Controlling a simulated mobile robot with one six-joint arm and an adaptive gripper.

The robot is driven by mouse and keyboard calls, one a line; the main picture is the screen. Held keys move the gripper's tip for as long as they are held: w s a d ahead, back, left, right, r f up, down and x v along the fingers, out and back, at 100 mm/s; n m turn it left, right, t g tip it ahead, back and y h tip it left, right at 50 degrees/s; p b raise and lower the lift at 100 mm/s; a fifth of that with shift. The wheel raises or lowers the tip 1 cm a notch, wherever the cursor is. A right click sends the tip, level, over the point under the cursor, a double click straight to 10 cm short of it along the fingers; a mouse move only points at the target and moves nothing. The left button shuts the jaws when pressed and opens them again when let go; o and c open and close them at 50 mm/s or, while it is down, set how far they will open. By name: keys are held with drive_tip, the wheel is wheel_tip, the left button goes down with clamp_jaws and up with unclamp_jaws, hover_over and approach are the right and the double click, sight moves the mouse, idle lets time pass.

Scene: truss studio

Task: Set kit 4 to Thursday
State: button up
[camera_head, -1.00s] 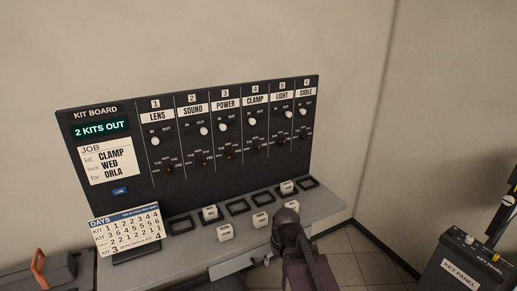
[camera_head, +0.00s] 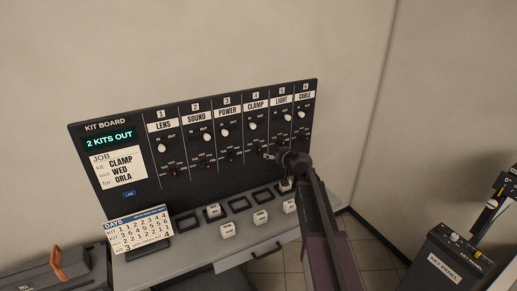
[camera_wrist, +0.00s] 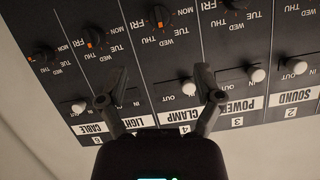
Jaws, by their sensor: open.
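The kit board (camera_head: 190,150) is black with six columns. Column 4, CLAMP (camera_head: 255,104), has a white IN/OUT knob (camera_head: 252,126) and, below, a black day dial with an orange mark, near my gripper. In the wrist view the board is upside down; the CLAMP dial (camera_wrist: 160,15) shows with THU, WED and TUE around it. Its exact setting I cannot tell. My gripper (camera_head: 271,157) is before the board at the lower CLAMP and LIGHT columns. In the wrist view my gripper (camera_wrist: 161,75) is open and empty, apart from the dial.
The job card (camera_head: 118,170) reads CLAMP, WED, ORLA; the display (camera_head: 109,139) reads 2 KITS OUT. A DAYS card (camera_head: 138,231) stands left on the shelf (camera_head: 190,255). White blocks (camera_head: 260,217) lie on it. A key panel (camera_head: 450,262) is at right.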

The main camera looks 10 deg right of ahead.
sight(259, 151)
drive_tip(key=shift+w, duration=0.1)
idle(0.3)
drive_tip(key=b+x, duration=0.5)
drive_tip(key=x, duration=0.8)
drive_tip(key=shift+w+a+f, duration=0.15)
drive_tip(key=shift+w+a, duration=0.05)
drive_tip(key=shift+w, duration=0.05)
drive_tip(key=c, duration=1.2)
drive_tip(key=shift+o, duration=0.2)
drive_tip(key=shift+a, duration=0.1)
